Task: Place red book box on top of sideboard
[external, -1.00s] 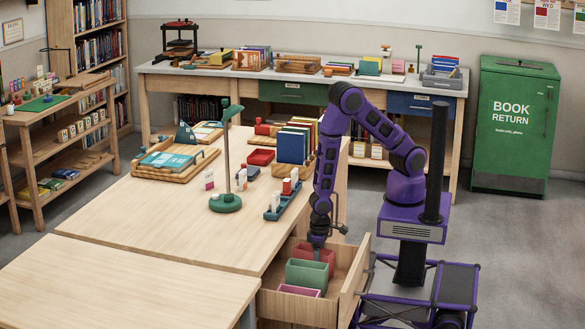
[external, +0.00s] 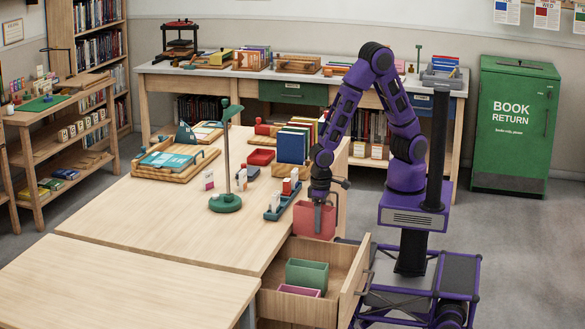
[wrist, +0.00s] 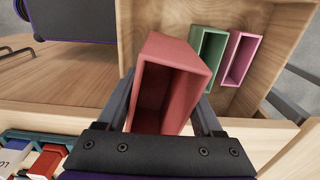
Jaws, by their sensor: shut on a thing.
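The red book box (external: 314,221) is an open, hollow box. My gripper (external: 318,200) is shut on it and holds it above the open drawer, near the table edge. In the wrist view the red book box (wrist: 168,85) sits between the two fingers of my gripper (wrist: 168,112), its open side facing the camera. No piece of furniture is labelled as the sideboard; the long counter with a grey top (external: 340,78) along the back wall may be it, but I cannot tell.
The open drawer (external: 338,262) holds a green box (external: 306,272) and a pink box (external: 299,290). The table (external: 130,215) carries a green lamp (external: 226,200), trays and a rack of books (external: 293,145). The table's front left is clear. The back counter top is crowded.

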